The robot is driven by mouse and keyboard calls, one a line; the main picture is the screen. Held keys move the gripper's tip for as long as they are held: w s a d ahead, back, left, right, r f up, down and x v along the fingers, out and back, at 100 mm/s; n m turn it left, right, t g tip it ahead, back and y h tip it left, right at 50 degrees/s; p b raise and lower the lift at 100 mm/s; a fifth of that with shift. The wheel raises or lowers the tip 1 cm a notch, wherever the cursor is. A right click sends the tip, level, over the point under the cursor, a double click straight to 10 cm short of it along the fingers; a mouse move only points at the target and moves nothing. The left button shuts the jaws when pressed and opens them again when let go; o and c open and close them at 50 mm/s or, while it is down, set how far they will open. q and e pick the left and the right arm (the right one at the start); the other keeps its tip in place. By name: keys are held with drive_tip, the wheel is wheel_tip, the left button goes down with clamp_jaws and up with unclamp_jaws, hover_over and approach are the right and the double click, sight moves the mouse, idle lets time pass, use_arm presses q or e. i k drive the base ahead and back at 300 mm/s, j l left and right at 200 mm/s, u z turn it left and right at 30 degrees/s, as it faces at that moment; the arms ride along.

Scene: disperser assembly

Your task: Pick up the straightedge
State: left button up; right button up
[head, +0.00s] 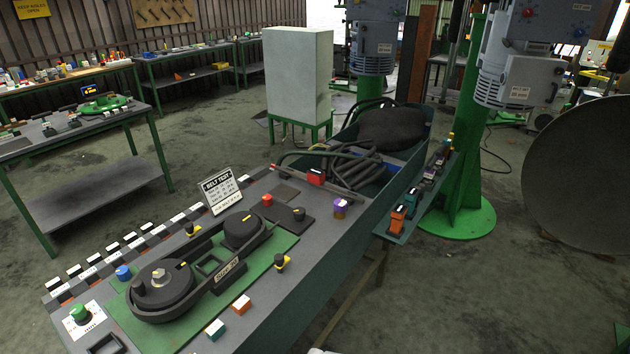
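The workbench (330,258) runs from the lower left toward the middle right. A thin straight bar with a reddish end (292,170) lies at its far part, next to a red block (316,178) and beside coiled dark belts (345,165). It may be the straightedge, but I cannot tell for certain. A black belt loop (208,308) runs around two dark pulleys (162,287) (243,229) on a green plate (283,243). Neither gripper shows. A small pale sliver at the bottom edge is too cut off to identify.
A "Belt Test" sign (221,191) stands behind the pulleys. Small coloured blocks and knobs dot the bench, including a purple cup (341,207). A side shelf (396,232) holds several small items. A green column (463,150) rises at the right. The bench's front right is fairly clear.

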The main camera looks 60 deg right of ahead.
sight(314, 176)
drive_tip(key=z, duration=2.25)
drive_tip(key=i+l+u, duration=0.1)
drive_tip(key=u, duration=0.3)
drive_tip(key=l+u, duration=0.1)
drive_tip(key=u, duration=0.3)
drive_tip(key=i+l+u, duration=0.1)
drive_tip(key=u, duration=0.3)
drive_tip(key=l+u, duration=0.2)
drive_tip(key=u, duration=0.2)
drive_tip(key=l+u, duration=0.3)
drive_tip(key=l, duration=0.2)
drive_tip(key=k+l+u, duration=0.1)
drive_tip(key=l+u, duration=0.15)
drive_tip(key=l, duration=0.65)
drive_tip(key=k+l+u, duration=0.15)
drive_tip(key=l, duration=0.2)
drive_tip(key=k+l, duration=0.1)
drive_tip(key=l, duration=0.3)
